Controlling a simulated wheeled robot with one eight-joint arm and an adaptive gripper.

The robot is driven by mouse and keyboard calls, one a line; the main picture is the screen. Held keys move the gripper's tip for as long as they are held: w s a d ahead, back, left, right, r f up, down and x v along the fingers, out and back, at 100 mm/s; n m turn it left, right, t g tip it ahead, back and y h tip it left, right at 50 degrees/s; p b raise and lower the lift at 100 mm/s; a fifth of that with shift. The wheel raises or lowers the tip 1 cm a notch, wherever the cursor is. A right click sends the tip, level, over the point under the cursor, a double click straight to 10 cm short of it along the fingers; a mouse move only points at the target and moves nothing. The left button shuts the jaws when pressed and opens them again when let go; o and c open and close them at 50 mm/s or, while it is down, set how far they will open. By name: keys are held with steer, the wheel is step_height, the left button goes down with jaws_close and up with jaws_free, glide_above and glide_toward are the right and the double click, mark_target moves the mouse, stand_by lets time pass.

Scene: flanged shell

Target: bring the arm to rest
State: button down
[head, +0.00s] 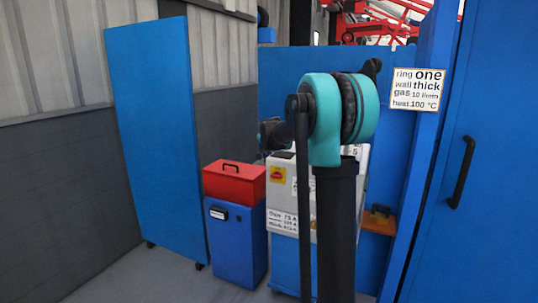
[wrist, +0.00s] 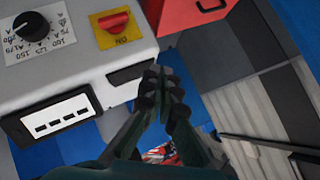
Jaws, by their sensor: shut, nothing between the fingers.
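My gripper (wrist: 163,88) shows in the wrist view with its fingers together and nothing between them. It is in front of a light grey machine (wrist: 65,75) with a black dial, a red switch on a yellow plate and a dark slot. I cannot tell the exact gap to the machine. In the head view my arm, with a teal joint (head: 322,120), rises in the middle and hides part of the machine (head: 280,190). The gripper's fingertips are not clear in the head view.
A red toolbox (head: 234,181) sits on a blue cabinet (head: 237,240) left of the machine. A tall blue panel (head: 158,140) stands at left. A blue door (head: 485,150) with a black handle is at right, beside a sign (head: 417,90). Grey floor (head: 140,275) is open at front left.

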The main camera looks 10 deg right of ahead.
stand_by(0.3)
steer(key=s+f+n+g, duration=0.2)
steer(key=s+f, duration=0.6)
steer(key=s, duration=0.8)
steer(key=s+a+f+n+g+y, duration=0.1)
steer(key=s+f+n, duration=0.3)
steer(key=s+f, duration=0.5)
steer(key=s+a+f+n+g, duration=0.1)
steer(key=s+f+n+g, duration=0.2)
steer(key=s, duration=2.1)
step_height(320, 180, down, 6)
steer(key=shift+s+a+r+n+g, duration=0.2)
steer(key=shift+s+n+g, duration=0.15)
steer(key=shift+n, duration=0.15)
steer(key=shift+d, duration=0.1)
